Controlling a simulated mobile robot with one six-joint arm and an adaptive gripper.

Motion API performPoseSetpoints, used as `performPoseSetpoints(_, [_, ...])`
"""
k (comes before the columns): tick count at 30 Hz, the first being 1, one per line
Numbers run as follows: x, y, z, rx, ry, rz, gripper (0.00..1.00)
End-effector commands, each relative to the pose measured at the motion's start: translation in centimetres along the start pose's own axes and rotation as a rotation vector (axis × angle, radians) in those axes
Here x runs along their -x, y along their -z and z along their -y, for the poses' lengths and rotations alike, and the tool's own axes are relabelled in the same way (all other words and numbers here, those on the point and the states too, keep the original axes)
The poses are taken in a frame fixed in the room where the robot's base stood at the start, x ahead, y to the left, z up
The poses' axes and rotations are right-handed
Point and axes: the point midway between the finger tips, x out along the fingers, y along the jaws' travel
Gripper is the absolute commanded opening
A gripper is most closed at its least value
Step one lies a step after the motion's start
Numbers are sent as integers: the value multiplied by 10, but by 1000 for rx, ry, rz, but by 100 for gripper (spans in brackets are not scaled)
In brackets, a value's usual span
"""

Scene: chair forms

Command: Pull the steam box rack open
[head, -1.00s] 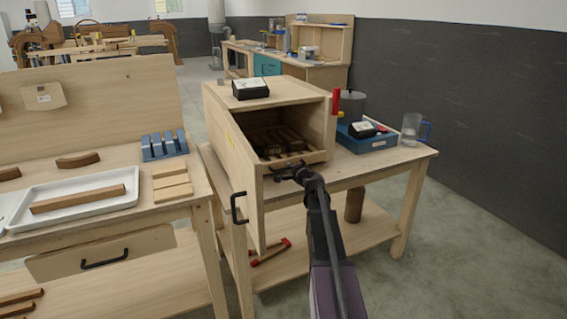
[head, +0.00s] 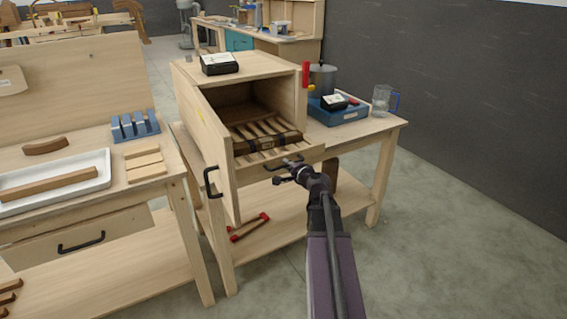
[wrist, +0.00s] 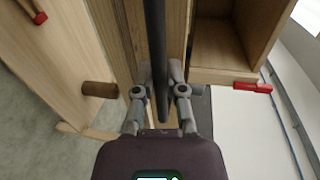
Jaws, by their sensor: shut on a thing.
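The pale wooden steam box (head: 255,69) stands on the bench with its hinged door (head: 215,130) swung open at the left. Its slatted rack (head: 312,154) sticks out of the front opening, with dark wooden pieces (head: 268,143) lying across the slats. The rack has a black bar handle (head: 270,167) on its front. My gripper (head: 291,172) is at this handle, in front of the rack. In the wrist view the fingers of my gripper (wrist: 160,80) are closed around the dark bar (wrist: 157,30). The fingertips are partly hidden in the head view.
A black case (head: 220,63) lies on the box. A blue tray (head: 338,115), a pot and a clear jug (head: 382,98) stand to its right. A red-ended clamp (head: 248,227) lies on the lower shelf. Another workbench is at left. The floor at right is clear.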

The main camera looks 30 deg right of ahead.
Motion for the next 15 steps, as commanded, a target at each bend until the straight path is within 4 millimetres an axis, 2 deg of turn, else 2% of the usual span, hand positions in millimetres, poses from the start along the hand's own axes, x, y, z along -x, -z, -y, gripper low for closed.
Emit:
performPoseSetpoints(8, [0,-1,0,0,-1,3,0])
performPoseSetpoints(9, [0,0,0,0,-1,3,18])
performPoseSetpoints(10, [0,0,0,0,-1,2,27])
performPoseSetpoints(11, [0,0,0,0,-1,2,31])
performPoseSetpoints(15, [0,0,0,0,-1,1,31])
